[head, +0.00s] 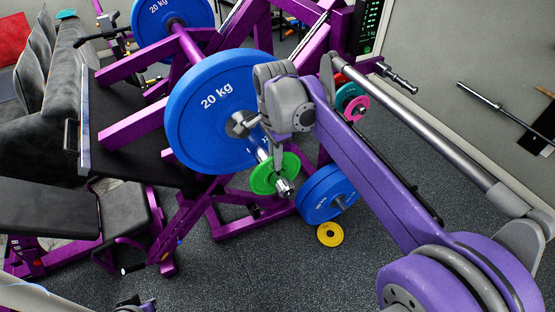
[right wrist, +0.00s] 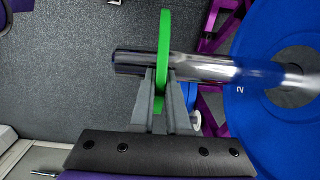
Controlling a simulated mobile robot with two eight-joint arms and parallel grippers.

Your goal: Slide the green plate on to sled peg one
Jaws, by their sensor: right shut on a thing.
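The green plate (head: 261,181) is a small disc near the free end of a chrome peg (head: 284,188) on the purple machine. The peg shows on both sides of the plate, which appears to be around it. In the right wrist view the green plate (right wrist: 164,45) is edge-on, crossing the peg (right wrist: 210,67) at about a right angle. My right gripper (head: 277,170) is shut on the plate's near rim; its fingers (right wrist: 165,85) hide part of it.
A large blue 20 kg plate (head: 205,125) sits further in on the same peg. Below, a blue plate (head: 319,197) and a yellow plate (head: 330,234) are near the floor. Pink and teal plates (head: 354,105) are behind my right arm. A black bench (head: 45,210) stands left.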

